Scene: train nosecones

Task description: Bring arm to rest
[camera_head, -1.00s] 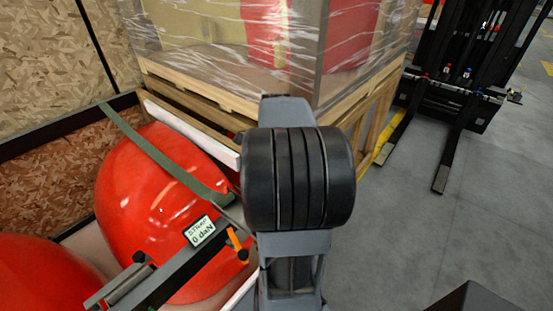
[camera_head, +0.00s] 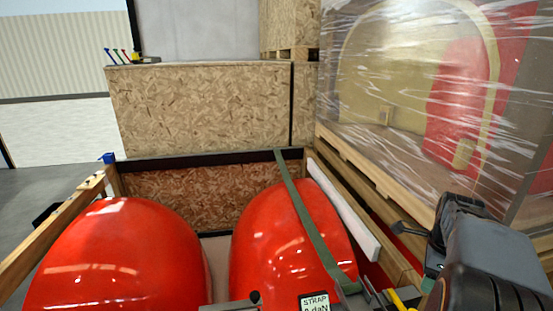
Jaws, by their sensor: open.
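My gripper (camera_head: 430,216) shows at the right, beyond my grey and black arm link. Its dark jaws look apart, with nothing seen between them. It is in front of the wrapped pallet load and right of the red nosecones. The left nosecone (camera_head: 120,255) and the right nosecone (camera_head: 275,245) lie side by side in a wooden crate (camera_head: 190,192). A green strap (camera_head: 308,215) runs over the right nosecone. A small strap display (camera_head: 315,303) is at the bottom edge, partly cut off.
A plastic-wrapped load (camera_head: 400,75) on a wooden pallet stands close on the right. A large chipboard box (camera_head: 200,108) is behind the crate. Small coloured tools (camera_head: 120,56) are on its top left. Open grey floor (camera_head: 50,145) is at the far left.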

